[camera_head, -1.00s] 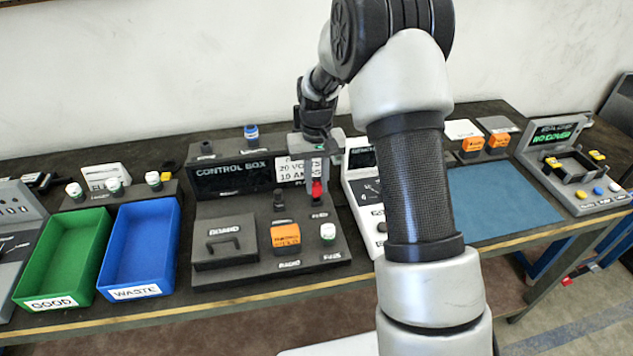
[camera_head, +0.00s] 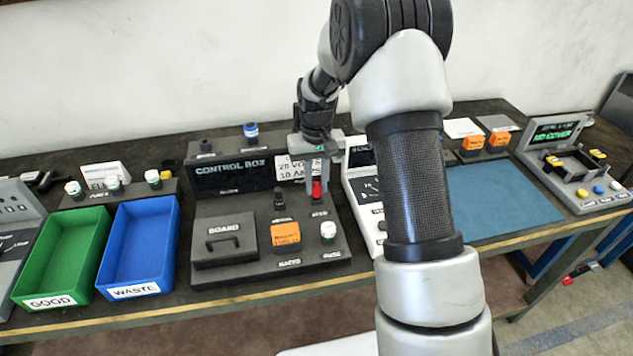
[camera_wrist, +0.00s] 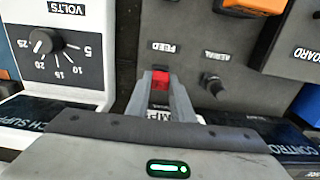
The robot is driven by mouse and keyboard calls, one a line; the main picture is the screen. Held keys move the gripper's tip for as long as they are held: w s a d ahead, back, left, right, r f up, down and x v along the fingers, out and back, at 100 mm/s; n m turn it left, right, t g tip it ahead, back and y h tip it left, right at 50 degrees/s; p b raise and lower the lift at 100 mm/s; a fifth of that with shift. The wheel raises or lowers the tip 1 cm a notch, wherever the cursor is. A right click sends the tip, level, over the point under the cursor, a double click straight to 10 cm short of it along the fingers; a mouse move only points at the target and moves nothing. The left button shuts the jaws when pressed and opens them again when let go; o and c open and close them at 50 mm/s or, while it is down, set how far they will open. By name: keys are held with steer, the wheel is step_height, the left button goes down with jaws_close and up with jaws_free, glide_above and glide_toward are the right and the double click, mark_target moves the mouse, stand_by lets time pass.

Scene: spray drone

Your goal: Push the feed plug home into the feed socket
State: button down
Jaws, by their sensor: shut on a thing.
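The red feed plug (camera_head: 316,190) stands upright at the spot labelled FEED on the control box (camera_head: 222,278). My gripper (camera_head: 317,180) points down over it and is shut on the plug. In the wrist view the red plug (camera_wrist: 160,79) shows between the two grey fingertips, beside the FEED label (camera_wrist: 164,47). The feed socket is hidden under the plug and fingers, so I cannot tell how deep the plug sits.
A white supply unit (camera_head: 367,215) with a dial stands close on the right. Green (camera_head: 22,290) and blue (camera_head: 110,280) bins are at left.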

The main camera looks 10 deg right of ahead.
mark_target(317, 184)
steer(key=shift+f+b, duration=0.55)
steer(key=shift+f, duration=0.35)
steer(key=c, duration=1.5)
jaws_free()
steer(key=shift+o, duration=0.2)
step_height(317, 184, up, 18)
steer(key=p, duration=0.1)
steer(key=shift+f, duration=0.25)
